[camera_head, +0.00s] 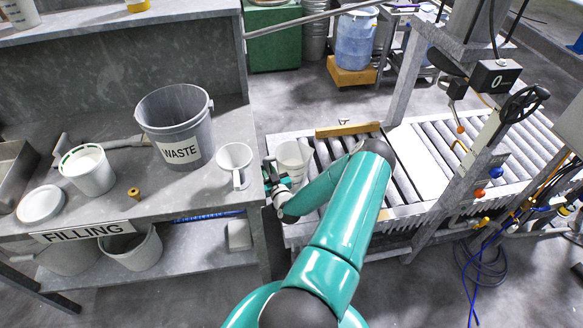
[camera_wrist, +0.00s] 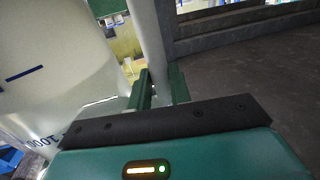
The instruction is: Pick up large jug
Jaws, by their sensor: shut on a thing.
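The large jug (camera_head: 292,160) is whitish, with its body showing just left of my forearm, over the near end of the roller conveyor. In the wrist view the jug (camera_wrist: 55,60) fills the left side, with dark measuring marks on its wall. My gripper (camera_head: 277,180) is at the jug's near left side. In the wrist view my gripper (camera_wrist: 160,85) has its two green fingers on either side of the jug's pale upright handle (camera_wrist: 148,40), shut on it. Whether the jug's base touches anything below is hidden.
The grey bench (camera_head: 200,205) at left holds a smaller white jug (camera_head: 235,160), a grey WASTE bin (camera_head: 178,125), a white pail (camera_head: 88,168) and a lid (camera_head: 41,204). The roller conveyor (camera_head: 430,150) runs right under a press frame (camera_head: 480,150). A wooden bar (camera_head: 347,129) lies behind the jug.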

